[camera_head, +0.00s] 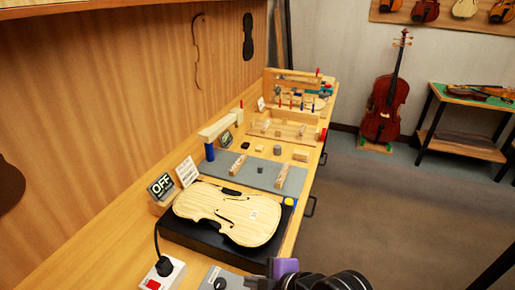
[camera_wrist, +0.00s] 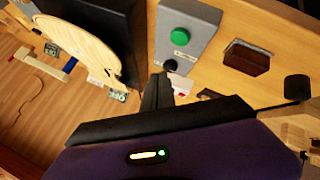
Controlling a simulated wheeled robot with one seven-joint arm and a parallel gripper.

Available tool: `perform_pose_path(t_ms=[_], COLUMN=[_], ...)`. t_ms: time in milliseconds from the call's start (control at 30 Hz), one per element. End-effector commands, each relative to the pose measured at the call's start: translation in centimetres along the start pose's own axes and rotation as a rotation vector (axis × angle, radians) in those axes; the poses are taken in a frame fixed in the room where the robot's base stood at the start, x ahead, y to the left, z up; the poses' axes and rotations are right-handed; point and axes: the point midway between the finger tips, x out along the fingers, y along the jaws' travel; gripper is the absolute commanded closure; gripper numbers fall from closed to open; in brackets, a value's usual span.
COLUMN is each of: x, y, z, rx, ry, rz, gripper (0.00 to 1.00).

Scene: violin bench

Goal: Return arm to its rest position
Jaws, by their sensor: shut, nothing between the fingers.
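My gripper (camera_wrist: 158,90) is shut and empty, with its dark fingers together in the wrist view. Its purple body (camera_wrist: 190,155) fills the bottom of that view. In the head view my purple and black gripper shows at the bottom edge, right of the black platform; its fingertips are hard to make out there. The fingers appear in front of the bench near a grey control box (camera_wrist: 188,38) with a green button and a black knob. I cannot tell the exact gap to it.
A violin plate (camera_head: 230,213) lies on the black platform (camera_head: 190,240). An OFF sign (camera_head: 160,187) stands behind it. A white switch box (camera_head: 165,276) with a plug is at lower left. Wooden fixtures (camera_head: 290,132) stand farther along the bench. Open floor (camera_head: 390,210) lies to the right.

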Motion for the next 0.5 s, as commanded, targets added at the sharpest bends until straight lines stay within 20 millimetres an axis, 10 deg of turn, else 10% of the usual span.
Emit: perform_pose_path(t_ms=[300, 500], x=[-1.8, -4.9], y=[6.4, 7.1], z=[-0.7, 1.6], rx=[0.274, 0.540], ry=[0.057, 0.135], rz=[0.278, 0.530], gripper=[1.00, 1.00])
